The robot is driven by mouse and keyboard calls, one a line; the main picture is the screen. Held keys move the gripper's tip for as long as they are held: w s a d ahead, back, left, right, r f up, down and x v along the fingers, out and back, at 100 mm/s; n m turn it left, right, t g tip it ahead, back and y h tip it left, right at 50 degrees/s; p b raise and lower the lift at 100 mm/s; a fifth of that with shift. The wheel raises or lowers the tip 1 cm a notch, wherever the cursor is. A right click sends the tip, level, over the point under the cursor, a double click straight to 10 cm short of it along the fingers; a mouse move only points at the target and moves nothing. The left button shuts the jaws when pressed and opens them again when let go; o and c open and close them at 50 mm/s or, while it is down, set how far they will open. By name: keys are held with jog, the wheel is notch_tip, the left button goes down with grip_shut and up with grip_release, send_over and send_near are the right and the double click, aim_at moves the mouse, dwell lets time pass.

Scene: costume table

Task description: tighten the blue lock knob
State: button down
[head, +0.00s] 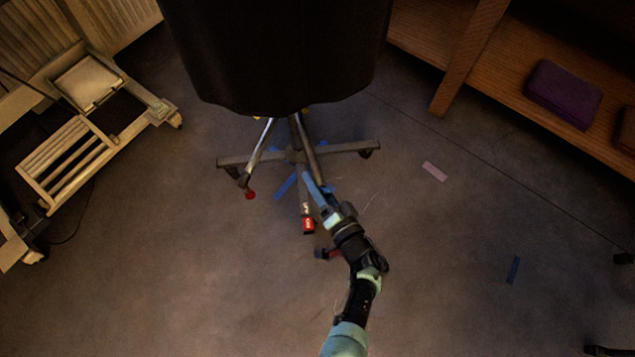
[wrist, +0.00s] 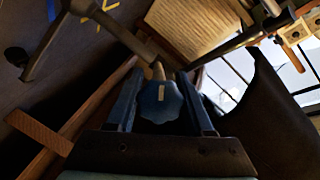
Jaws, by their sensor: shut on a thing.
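The blue lock knob (wrist: 160,101) shows in the wrist view, a lobed blue disc with a small white mark, at the end of a short pale stem. My gripper (wrist: 162,100) has its two blue fingers on either side of the knob, shut on it. In the head view my gripper (head: 312,180) reaches to the metal stand under the black draped form (head: 275,50). The knob itself cannot be made out in the head view.
The stand's wheeled legs (head: 345,149) spread low over the floor, one with a red-tipped end (head: 308,225). A wooden shelf (head: 470,50) with a purple folded item (head: 563,94) is at right. A pale wooden frame (head: 75,150) stands at left. Floor at lower right is mostly clear.

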jog(key=m+y+b, duration=0.1)
jog(key=m, duration=0.3)
jog(key=shift+r+t, duration=0.1)
jog(key=shift+t, duration=0.2)
jog(key=shift+a+m, duration=0.1)
jog(key=shift+m, duration=0.3)
jog(key=shift+c, duration=1.7)
grip_release()
jog(key=shift+s, duration=0.1)
jog(key=p+v, duration=0.3)
jog(key=v, duration=0.9)
jog(key=shift+s+d, duration=0.3)
